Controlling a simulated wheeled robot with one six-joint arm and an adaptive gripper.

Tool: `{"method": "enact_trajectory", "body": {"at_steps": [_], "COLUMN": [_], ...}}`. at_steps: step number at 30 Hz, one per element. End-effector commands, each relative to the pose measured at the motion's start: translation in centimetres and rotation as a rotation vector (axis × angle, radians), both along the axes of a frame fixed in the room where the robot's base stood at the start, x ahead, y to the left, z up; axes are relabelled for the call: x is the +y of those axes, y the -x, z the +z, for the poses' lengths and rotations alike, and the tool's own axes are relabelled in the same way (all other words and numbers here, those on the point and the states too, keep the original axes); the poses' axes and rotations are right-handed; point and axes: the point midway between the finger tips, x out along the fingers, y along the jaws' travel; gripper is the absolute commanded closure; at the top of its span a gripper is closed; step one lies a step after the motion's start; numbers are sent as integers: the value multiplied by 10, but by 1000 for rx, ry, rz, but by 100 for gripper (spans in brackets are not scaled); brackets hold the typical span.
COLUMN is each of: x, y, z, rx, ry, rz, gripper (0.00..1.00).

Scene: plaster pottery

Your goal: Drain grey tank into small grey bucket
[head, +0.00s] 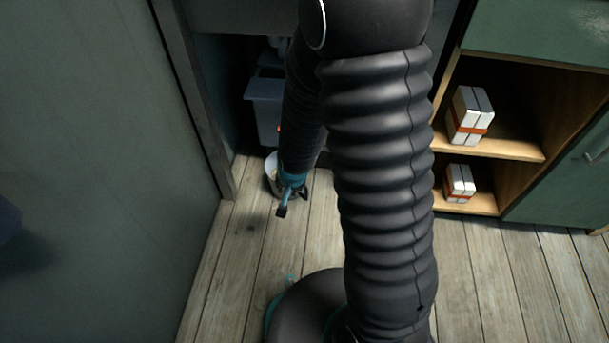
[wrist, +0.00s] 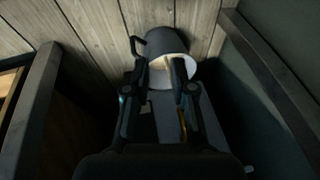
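The small grey bucket (head: 269,172) stands on the plank floor below the grey tank (head: 263,104), partly hidden by my arm in the head view. In the wrist view the bucket (wrist: 160,42) shows its pale rim and dark side handle. My gripper (head: 289,198) is low beside the bucket. In the wrist view its two fingers (wrist: 161,72) are apart, overlapping the bucket's mouth, with nothing seen gripped between them. I cannot tell whether they touch the bucket. A small red spot shows near the tank's lower front, mostly behind my arm; the tank's outlet is not clear.
The tank is in a dark recess beside a dark post (head: 193,100). A wooden shelf unit (head: 500,150) with white boxes (head: 468,115) stands at right. A green wall (head: 90,150) closes the left side. Bare floor (head: 240,260) lies in front of the bucket.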

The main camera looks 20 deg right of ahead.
Motion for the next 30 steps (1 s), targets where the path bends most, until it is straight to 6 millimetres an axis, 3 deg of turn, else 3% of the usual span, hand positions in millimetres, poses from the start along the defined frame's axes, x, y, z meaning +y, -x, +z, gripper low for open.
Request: {"method": "enact_trajectory", "body": {"at_steps": [21, 30], "x": [-18, -23], "y": [62, 80], "z": [106, 136], "rx": [163, 189], "ry": [86, 103], "rz": [305, 371], "gripper": [76, 76]}}
